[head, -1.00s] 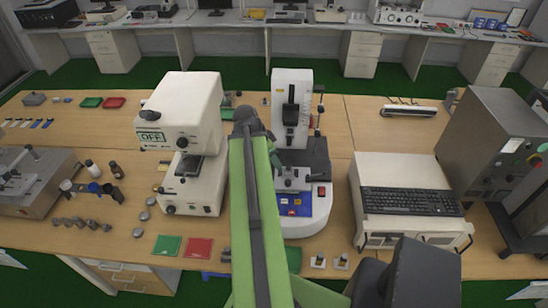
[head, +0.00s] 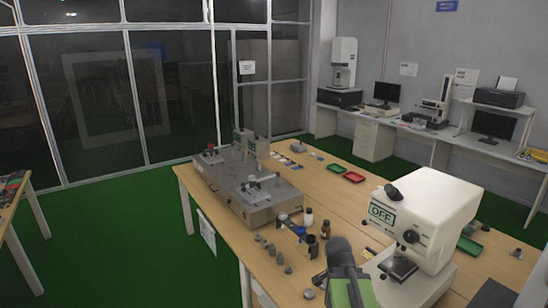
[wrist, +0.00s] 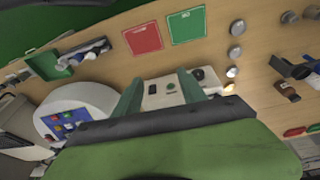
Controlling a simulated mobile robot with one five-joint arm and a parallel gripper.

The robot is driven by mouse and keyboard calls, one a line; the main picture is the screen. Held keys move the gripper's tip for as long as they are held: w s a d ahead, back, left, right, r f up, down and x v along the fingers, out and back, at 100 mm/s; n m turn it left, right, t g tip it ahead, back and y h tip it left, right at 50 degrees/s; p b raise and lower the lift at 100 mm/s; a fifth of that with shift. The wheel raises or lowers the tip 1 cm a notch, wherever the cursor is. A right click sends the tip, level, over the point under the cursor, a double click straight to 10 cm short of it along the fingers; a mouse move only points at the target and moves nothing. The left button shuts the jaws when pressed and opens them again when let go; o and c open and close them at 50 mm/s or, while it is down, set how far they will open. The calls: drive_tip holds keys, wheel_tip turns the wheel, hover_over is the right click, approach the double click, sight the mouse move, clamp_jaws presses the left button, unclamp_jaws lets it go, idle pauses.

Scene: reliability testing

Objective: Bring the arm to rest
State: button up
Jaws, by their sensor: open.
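My gripper (wrist: 160,84) shows in the wrist view with its two green fingers apart and nothing between the tips that I can see held. Beyond the fingers is the cream front of a bench instrument (wrist: 172,90) with dark knobs; I cannot tell the gap to it. My green arm (head: 347,285) reaches in at the bottom of the head view, in front of the white instrument marked OFF (head: 425,215).
In the wrist view, a round white base (wrist: 70,100) is left of the fingers. Green floor (head: 120,230) is open at left.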

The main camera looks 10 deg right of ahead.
drive_tip(key=a+f+n+y+b, duration=0.1)
drive_tip(key=a+f+n, duration=0.2)
drive_tip(key=a+n, duration=0.4)
drive_tip(key=a+f+n+y+b, duration=0.2)
drive_tip(key=a+n, duration=0.5)
drive_tip(key=a, duration=0.6)
drive_tip(key=shift+w+a+f+n+g, duration=0.3)
drive_tip(key=shift+a+f, duration=0.05)
drive_tip(key=shift+f, duration=0.05)
